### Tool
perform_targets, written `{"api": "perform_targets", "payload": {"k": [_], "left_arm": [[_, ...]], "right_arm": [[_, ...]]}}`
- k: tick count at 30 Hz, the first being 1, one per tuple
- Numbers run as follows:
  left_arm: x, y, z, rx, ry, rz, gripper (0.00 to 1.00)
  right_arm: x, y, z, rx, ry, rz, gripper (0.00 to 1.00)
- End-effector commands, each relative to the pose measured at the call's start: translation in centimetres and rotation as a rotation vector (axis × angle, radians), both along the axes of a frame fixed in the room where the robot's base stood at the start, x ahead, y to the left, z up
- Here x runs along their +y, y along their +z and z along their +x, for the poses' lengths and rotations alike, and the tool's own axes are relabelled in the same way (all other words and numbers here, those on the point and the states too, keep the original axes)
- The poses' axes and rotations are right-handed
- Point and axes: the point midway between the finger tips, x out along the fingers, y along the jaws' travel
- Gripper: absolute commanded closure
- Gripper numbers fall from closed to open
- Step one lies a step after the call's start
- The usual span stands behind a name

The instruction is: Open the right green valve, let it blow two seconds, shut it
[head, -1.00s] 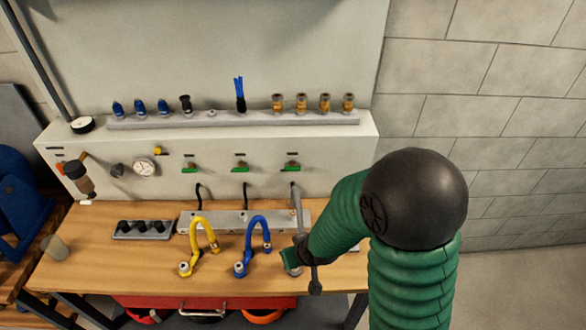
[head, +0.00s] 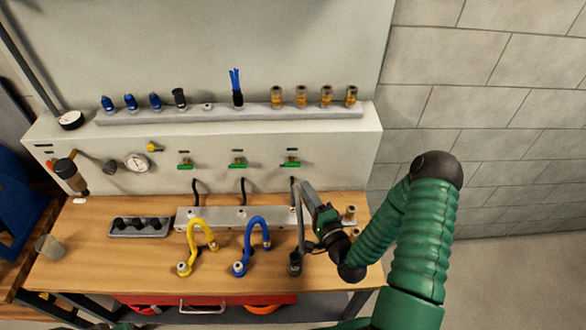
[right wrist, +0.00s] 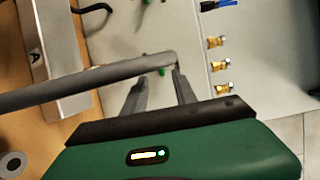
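Three green valves sit in a row on the pale panel: left (head: 185,164), middle (head: 238,163) and right (head: 291,163). The right valve's handle looks roughly level. My right gripper (head: 306,190) is below and slightly right of the right valve, pointing at the panel. In the right wrist view its two fingers (right wrist: 160,88) are apart, with a green valve (right wrist: 162,71) showing between and beyond them. A grey hose (right wrist: 90,82) crosses in front of the fingers there. I cannot tell whether they touch it. My left gripper is not in view.
Yellow (head: 204,229), blue (head: 257,226) and grey (head: 298,228) hoses arch over the wooden bench (head: 110,265), the grey one close to my right gripper. A rail (head: 206,116) of fittings tops the panel. A gauge (head: 137,162) is at left.

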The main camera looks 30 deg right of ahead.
Motion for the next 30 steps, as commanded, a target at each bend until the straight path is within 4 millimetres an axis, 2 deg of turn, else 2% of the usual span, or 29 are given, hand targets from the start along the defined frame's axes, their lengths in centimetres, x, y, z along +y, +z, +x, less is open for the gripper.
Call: {"api": "perform_targets", "payload": {"k": [1, 6, 12, 16, 23, 30], "left_arm": [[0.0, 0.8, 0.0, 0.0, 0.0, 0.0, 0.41], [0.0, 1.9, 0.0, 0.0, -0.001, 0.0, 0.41], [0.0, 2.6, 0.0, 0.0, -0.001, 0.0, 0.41], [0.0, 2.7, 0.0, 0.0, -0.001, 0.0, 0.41], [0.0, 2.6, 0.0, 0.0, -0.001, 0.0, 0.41], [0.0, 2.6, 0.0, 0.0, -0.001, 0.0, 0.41]], "right_arm": [[-0.1, 0.5, 1.3, -0.002, 0.001, -0.002, 0.66], [-0.9, 0.4, 5.6, -0.002, 0.0, -0.002, 0.66], [-1.3, 0.2, 9.1, 0.0, 0.0, -0.003, 0.66], [-1.3, 0.1, 9.9, 0.002, 0.0, -0.003, 0.66], [-1.6, 0.0, 10.0, 0.002, -0.001, -0.001, 0.66], [-1.6, 0.0, 10.0, 0.002, -0.001, -0.002, 0.98]]}}
